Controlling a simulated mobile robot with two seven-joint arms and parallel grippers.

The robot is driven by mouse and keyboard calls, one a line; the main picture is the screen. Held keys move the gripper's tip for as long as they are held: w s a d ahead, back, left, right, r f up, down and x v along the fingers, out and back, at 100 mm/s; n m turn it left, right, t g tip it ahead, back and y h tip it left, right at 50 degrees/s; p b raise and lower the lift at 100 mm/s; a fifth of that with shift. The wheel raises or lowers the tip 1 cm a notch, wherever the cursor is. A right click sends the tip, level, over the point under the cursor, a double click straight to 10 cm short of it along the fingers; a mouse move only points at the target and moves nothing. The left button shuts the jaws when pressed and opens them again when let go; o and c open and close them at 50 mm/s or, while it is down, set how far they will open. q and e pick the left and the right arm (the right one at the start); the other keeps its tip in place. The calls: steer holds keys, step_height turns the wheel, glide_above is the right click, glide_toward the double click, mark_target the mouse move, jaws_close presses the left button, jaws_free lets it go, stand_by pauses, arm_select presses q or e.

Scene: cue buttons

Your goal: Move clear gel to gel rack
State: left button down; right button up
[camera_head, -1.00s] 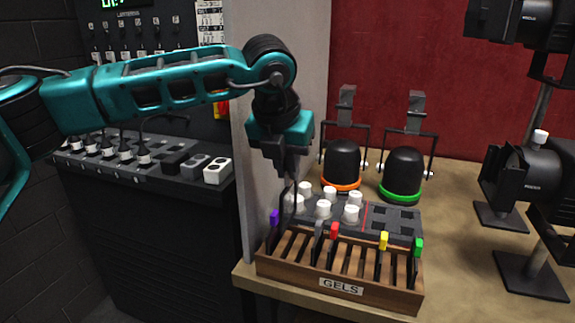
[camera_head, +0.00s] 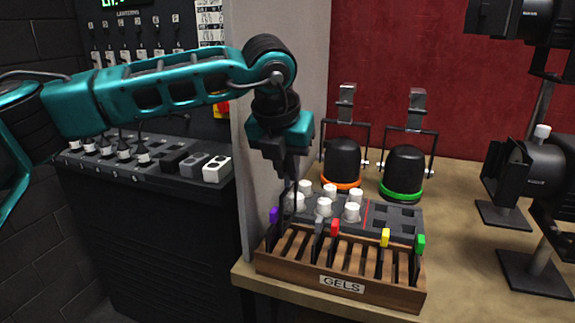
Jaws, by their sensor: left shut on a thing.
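The gel rack (camera_head: 342,286) is a wooden slotted box labelled GELS at the table's front left. Gels with purple (camera_head: 273,215), grey (camera_head: 319,227), red (camera_head: 335,228), yellow (camera_head: 385,237) and green (camera_head: 420,243) tabs stand in it. My left gripper (camera_head: 291,182) points down over the rack's back left part, between the purple and grey tabs. It is shut on a thin dark-edged piece seen nearly edge-on, which looks like the clear gel; its lower end is hard to make out against the rack. My right gripper is not in view.
A grey tray (camera_head: 400,220) with several white knobs (camera_head: 324,207) sits right behind the rack. Orange-ringed (camera_head: 342,160) and green-ringed (camera_head: 403,172) black lamps stand behind it. A grey wall panel (camera_head: 285,90) is close left. Table space right of the rack is free.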

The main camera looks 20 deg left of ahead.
mark_target(287, 187)
arm_select(q)
steer(key=shift+f+b, duration=0.85)
steer(key=shift+f, duration=0.1)
steer(key=shift+f+b, duration=1.35)
steer(key=shift+f, duration=0.05)
steer(key=shift+f+b, duration=0.45)
steer(key=shift+f, duration=0.05)
steer(key=shift+f+b, duration=0.5)
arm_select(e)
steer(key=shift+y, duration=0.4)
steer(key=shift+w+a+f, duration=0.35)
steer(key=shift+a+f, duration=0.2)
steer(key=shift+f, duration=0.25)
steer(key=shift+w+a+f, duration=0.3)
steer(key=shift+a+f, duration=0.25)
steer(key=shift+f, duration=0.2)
arm_select(q)
steer(key=shift+f+b, duration=0.7)
steer(key=shift+f, duration=0.05)
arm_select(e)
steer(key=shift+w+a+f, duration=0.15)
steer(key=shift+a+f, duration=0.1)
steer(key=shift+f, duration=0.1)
arm_select(q)
steer(key=shift+f, duration=0.2)
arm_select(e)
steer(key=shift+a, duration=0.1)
